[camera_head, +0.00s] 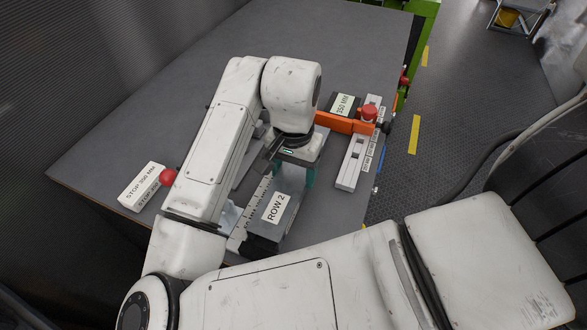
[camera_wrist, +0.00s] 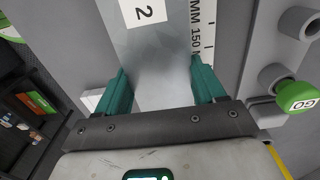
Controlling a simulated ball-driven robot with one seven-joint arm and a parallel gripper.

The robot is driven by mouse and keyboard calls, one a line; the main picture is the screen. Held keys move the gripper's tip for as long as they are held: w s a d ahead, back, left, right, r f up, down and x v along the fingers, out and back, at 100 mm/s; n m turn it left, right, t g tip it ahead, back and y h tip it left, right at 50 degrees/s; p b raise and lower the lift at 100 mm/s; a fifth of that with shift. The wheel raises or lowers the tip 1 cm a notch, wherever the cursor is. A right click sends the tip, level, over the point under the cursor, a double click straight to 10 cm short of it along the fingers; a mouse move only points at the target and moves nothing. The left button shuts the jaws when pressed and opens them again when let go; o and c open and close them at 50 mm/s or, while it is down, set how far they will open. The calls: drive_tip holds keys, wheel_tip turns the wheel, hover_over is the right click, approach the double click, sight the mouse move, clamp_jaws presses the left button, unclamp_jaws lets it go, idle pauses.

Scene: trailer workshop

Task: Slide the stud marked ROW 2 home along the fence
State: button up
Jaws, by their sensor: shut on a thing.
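The stud marked ROW 2 (camera_head: 268,236) is a grey metal channel with a white label, lying along the fence (camera_head: 257,200), which carries a scale strip. My gripper (camera_head: 293,174) is down over the stud's far part, its teal fingers shut on the stud's two sides. In the wrist view the stud (camera_wrist: 155,50) runs between the fingers, part of its label showing a "2". The scale strip (camera_wrist: 203,25) beside it reads 150 MM. An orange stop arm (camera_head: 340,123) with a red knob (camera_head: 369,111) lies beyond the gripper. My arm hides part of the fence.
A white block marked STOP 350 MM (camera_head: 142,188) with a red ball (camera_head: 167,177) sits at the left. A 350 MM label (camera_head: 343,104) and a pale slotted rail (camera_head: 353,160) are at the right. A green GO button (camera_wrist: 300,96) shows in the wrist view. The far grey tabletop (camera_head: 190,60) is clear.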

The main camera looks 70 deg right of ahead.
sight(291, 178)
drive_tip(key=shift+a, duration=0.7)
drive_tip(key=o, duration=1.3)
wheel_tip(291, 178, up, 11)
drive_tip(key=shift+f, duration=0.15)
